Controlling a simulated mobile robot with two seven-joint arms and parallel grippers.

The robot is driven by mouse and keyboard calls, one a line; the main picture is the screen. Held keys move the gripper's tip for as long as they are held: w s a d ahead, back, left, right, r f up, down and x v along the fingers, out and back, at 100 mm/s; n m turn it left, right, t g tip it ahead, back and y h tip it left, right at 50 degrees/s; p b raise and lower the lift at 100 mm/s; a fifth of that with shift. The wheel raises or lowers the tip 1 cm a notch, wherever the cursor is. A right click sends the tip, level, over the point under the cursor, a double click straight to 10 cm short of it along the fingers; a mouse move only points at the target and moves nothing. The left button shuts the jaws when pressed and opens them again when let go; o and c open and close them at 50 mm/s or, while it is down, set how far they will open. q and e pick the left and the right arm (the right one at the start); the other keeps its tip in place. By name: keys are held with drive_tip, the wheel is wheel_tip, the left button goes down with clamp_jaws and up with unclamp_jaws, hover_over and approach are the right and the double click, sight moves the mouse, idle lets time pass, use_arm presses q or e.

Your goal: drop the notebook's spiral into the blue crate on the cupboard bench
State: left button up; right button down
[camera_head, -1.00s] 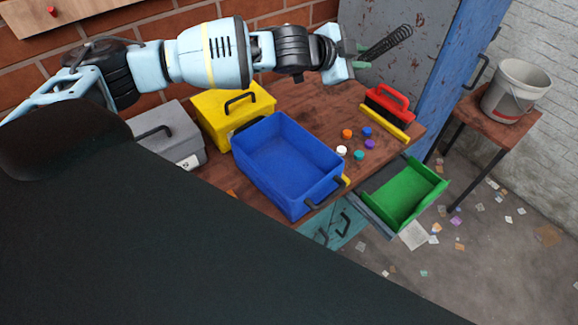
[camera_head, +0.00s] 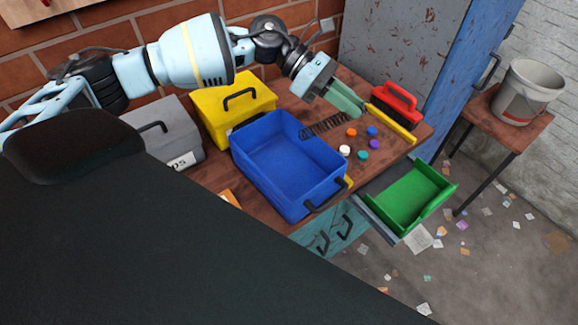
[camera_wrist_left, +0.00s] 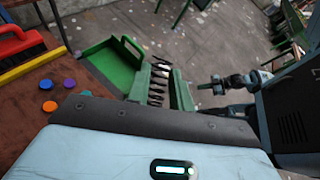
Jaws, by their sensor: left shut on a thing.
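The notebook's spiral (camera_head: 322,126) is a dark wire coil. My left gripper (camera_head: 346,100) is shut on it, with the green fingers pointing down and right. In the left wrist view the spiral (camera_wrist_left: 159,80) sits between the two green fingers (camera_wrist_left: 159,88). The coil shows over the bench behind the blue crate's (camera_head: 287,165) right half, outside the crate. The crate is open and looks empty. The wooden bench (camera_head: 345,172) carries it. Part of what seems to be my right arm shows small in the left wrist view; its gripper (camera_wrist_left: 210,85) is too small to read.
A yellow box (camera_head: 215,110) and a grey box (camera_head: 165,125) stand left of the crate. Several coloured caps (camera_head: 362,155) and a red brush (camera_head: 393,101) lie to the right. A green open bin (camera_head: 410,197) is at the bench's right edge. A bucket (camera_head: 522,92) stands beyond.

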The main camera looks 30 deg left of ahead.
use_arm(q)
drive_tip(key=a+f+m+y, duration=0.1)
drive_tip(key=a+f+m, duration=0.1)
drive_tip(key=s+a+f+m+g+y, duration=0.1)
drive_tip(key=a+f+y, duration=0.1)
drive_tip(key=s+a+f+m+g+y, duration=0.1)
drive_tip(key=a+f+m+y, duration=0.1)
drive_tip(key=a+f, duration=0.1)
drive_tip(key=shift+s+f+m, duration=0.1)
drive_tip(key=shift+s+m, duration=0.15)
drive_tip(key=shift+m, duration=0.05)
drive_tip(key=s+a+f+m+g+y, duration=0.1)
drive_tip(key=a+f+m+y, duration=0.2)
drive_tip(key=a, duration=0.4)
drive_tip(key=shift+s+f+y+b, duration=0.15)
drive_tip(key=shift+f+y+b, duration=0.05)
drive_tip(key=shift+y+b, duration=0.25)
use_arm(e)
drive_tip(key=shift+s+a+f, duration=0.1)
drive_tip(key=shift+s+f, duration=0.2)
drive_tip(key=shift+f, duration=0.15)
